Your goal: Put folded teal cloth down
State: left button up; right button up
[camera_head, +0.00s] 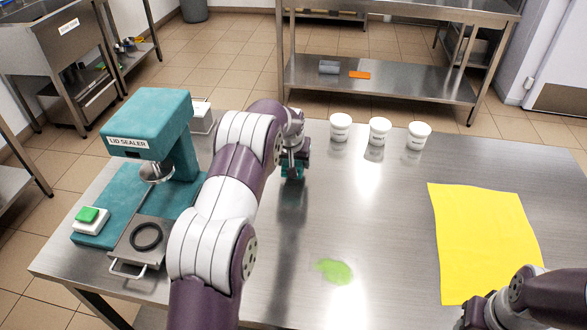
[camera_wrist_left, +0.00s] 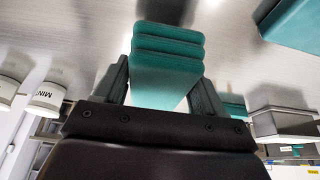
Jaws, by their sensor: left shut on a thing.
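The folded teal cloth (camera_wrist_left: 168,62) is a thick stack of several layers, held between the two fingers of my left gripper (camera_wrist_left: 163,88) in the left wrist view. In the head view my left gripper (camera_head: 293,158) points down over the middle back of the steel table (camera_head: 390,215), left of the white tubs. Only a small bit of the teal cloth (camera_head: 292,174) shows under it. I cannot tell whether the cloth touches the table. My right gripper (camera_head: 482,314) is at the lower right edge, by the yellow sheet; its fingers are not clear.
A teal lid sealer (camera_head: 150,115) stands on the table's left. Three white tubs (camera_head: 379,131) stand at the back edge. A yellow sheet (camera_head: 485,235) lies flat at right. A green smear (camera_head: 334,271) is on the front middle. The table's centre right is clear.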

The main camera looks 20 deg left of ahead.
pick_arm(q)
notch_tip(320, 180, down, 4)
jog(key=shift+r, duration=0.1)
jog(key=shift+s+d+f, duration=0.1)
jog(key=shift+f, duration=0.1)
jog(key=o, duration=0.9)
jog(key=shift+s, duration=0.1)
